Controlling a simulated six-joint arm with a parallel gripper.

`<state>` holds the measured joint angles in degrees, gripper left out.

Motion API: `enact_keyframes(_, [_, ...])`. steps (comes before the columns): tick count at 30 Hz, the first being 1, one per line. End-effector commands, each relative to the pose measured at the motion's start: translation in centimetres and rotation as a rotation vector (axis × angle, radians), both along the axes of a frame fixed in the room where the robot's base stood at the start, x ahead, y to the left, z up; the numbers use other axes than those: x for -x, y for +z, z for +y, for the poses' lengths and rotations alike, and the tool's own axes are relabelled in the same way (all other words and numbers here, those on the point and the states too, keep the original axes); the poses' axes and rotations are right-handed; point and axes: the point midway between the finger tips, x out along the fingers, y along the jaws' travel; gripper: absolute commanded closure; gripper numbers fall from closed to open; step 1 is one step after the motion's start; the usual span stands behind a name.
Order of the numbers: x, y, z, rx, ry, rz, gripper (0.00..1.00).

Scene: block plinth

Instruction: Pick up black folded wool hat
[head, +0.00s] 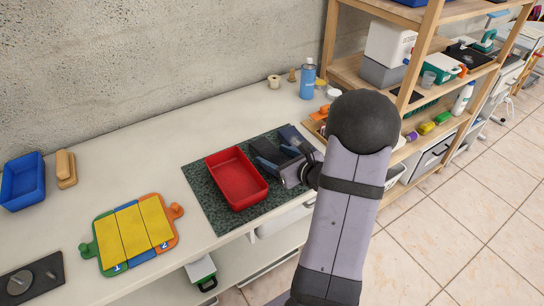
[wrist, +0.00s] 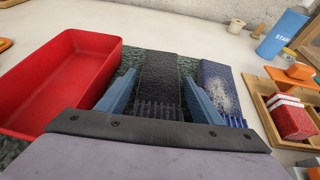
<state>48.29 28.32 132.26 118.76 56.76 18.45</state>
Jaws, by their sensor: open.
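The black folded wool hat (wrist: 158,72) lies flat on the green speckled mat in the wrist view, its ribbed edge toward me. My gripper (wrist: 160,88) is open, with one blue finger on each side of the hat. I cannot tell whether the fingers touch it. In the head view my gripper (head: 268,156) is over the right part of the mat, and I cannot make out the black hat clearly there. A navy folded hat (wrist: 222,88) with a pale patch lies just right of the right finger; it also shows in the head view (head: 291,134).
A red tray (head: 235,178) stands close left of my gripper on the mat (head: 206,208). A wooden tray (wrist: 262,95) with coloured blocks is to the right. A blue bottle (head: 307,80) stands behind. The counter (head: 150,130) left of the mat has free room.

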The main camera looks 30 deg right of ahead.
Motion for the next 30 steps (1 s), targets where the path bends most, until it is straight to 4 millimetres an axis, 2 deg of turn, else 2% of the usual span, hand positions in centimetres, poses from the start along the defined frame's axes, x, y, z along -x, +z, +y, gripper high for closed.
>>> enact_keyframes(6, [-1.7,-0.6,0.1,0.001,0.001,0.0,0.4])
enact_keyframes(13, [-1.7,-0.7,0.1,0.001,-0.001,-0.001,0.4])
enact_keyframes(14, [-1.7,-0.7,0.1,0.001,-0.001,-0.001,0.42])
enact_keyframes(18, [-1.7,-0.7,0.1,0.001,-0.001,0.0,0.74])
enact_keyframes(30, [-1.7,-0.1,0.1,0.002,0.0,-0.002,0.74])
